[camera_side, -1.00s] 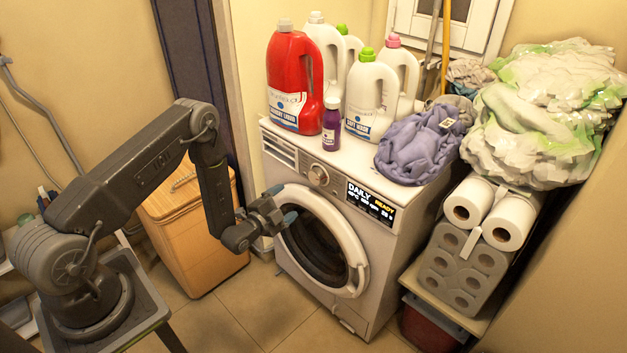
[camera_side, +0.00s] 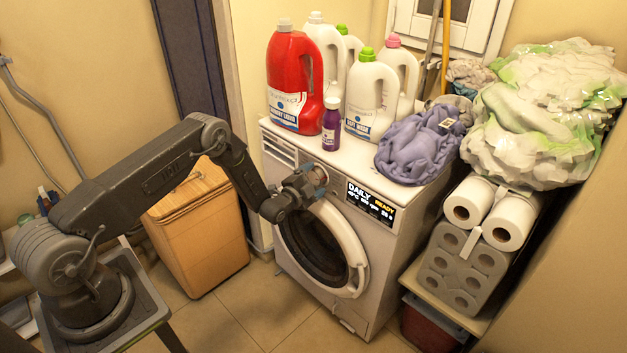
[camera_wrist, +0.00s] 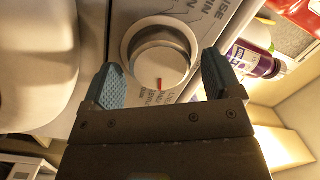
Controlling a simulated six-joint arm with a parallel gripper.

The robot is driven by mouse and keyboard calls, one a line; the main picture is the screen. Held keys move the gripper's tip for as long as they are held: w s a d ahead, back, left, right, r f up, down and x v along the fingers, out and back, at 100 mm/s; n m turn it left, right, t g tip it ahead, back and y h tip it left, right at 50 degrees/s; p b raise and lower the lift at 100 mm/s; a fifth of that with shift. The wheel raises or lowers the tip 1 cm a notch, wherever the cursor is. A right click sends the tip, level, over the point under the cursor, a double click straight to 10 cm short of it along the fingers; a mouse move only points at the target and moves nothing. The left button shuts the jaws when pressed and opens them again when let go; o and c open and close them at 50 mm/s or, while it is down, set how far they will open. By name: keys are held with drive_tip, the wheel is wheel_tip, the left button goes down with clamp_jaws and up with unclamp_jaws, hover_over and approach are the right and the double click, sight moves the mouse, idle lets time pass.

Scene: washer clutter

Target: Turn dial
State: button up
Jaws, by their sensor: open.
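The dial (camera_wrist: 159,66) is a round silver-white knob with a red mark, seen in the wrist view between my gripper's two blue fingertips. Printed labels surround it on the panel. My gripper (camera_wrist: 163,85) is open, with one finger on either side of the dial and a visible gap to each. In the side view my gripper (camera_side: 312,180) is in front of the washer's (camera_side: 384,254) control panel and hides the dial there. The washer's display (camera_side: 371,201) reads "DAILY" and "READY".
Red (camera_side: 295,80) and white (camera_side: 368,95) detergent bottles, a small purple bottle (camera_side: 331,125) and folded purple cloth (camera_side: 412,148) stand on the washer's top. The round door (camera_side: 318,245) below is shut. A wooden hamper (camera_side: 196,230) stands left; paper rolls (camera_side: 490,210) sit right.

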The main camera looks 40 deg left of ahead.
drive_tip(key=shift+w, duration=0.15)
drive_tip(key=c, duration=0.9)
